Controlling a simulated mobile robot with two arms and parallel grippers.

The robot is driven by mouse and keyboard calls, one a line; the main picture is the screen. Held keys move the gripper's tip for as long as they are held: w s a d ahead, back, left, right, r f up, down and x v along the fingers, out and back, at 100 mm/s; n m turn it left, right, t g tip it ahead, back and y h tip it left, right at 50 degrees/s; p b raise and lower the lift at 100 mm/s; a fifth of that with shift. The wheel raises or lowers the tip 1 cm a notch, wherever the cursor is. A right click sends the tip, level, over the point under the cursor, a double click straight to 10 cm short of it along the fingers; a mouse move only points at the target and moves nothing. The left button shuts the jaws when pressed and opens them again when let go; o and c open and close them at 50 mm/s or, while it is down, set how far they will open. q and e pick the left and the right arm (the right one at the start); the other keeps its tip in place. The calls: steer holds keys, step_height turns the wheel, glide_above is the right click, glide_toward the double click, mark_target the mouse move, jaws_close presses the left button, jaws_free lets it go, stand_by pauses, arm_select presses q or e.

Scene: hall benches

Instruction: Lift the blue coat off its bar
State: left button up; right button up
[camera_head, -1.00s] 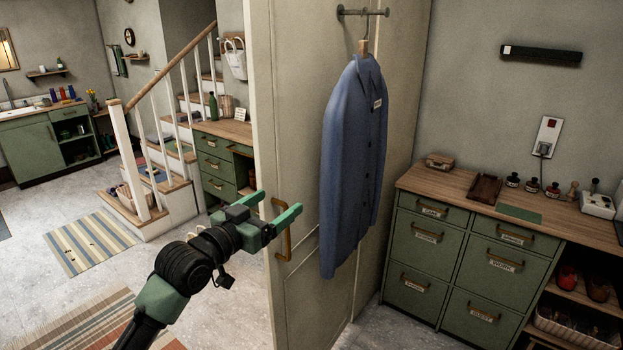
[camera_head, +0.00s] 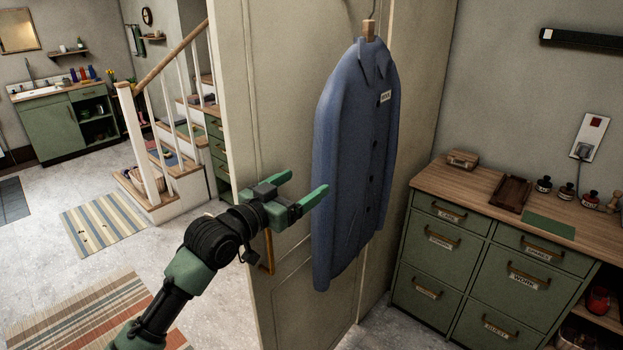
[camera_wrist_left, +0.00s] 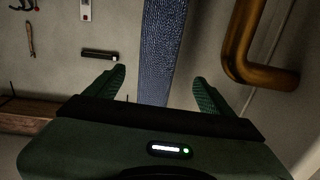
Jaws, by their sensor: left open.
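The blue coat (camera_head: 350,165) hangs on a hanger with a wooden block (camera_head: 369,29) at its top, in front of a pale door panel. The bar itself is out of the head view now. A small white tag is on the coat's chest. My left gripper (camera_head: 306,187) is open and empty, with its fingertips close to the coat's left sleeve side. In the left wrist view the coat (camera_wrist_left: 161,50) shows as a blue strip ahead, between the two green fingers. I cannot tell whether a finger touches it. My right gripper is not in view.
A brass door handle (camera_head: 268,250) sits beside and below my left gripper, and shows large in the left wrist view (camera_wrist_left: 240,45). A green drawer cabinet (camera_head: 440,245) stands at right. Stairs with a railing (camera_head: 145,140) are at left. Striped rugs (camera_head: 100,225) lie on the open floor.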

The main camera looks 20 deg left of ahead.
mark_target(316, 174)
arm_select(q)
steer(key=shift+w+r, duration=0.15)
steer(key=shift+w, duration=0.05)
steer(key=shift+w+r+p, duration=0.15)
steer(key=shift+w+p, duration=0.05)
steer(key=shift+p, duration=0.1)
steer(key=shift+p+x, duration=0.5)
steer(key=shift+x, duration=0.6)
steer(key=x, duration=0.3)
steer(key=shift+w+d+p, duration=0.2)
steer(key=shift+w+p, duration=0.05)
steer(key=shift+p, duration=0.15)
steer(key=shift+w, duration=0.2)
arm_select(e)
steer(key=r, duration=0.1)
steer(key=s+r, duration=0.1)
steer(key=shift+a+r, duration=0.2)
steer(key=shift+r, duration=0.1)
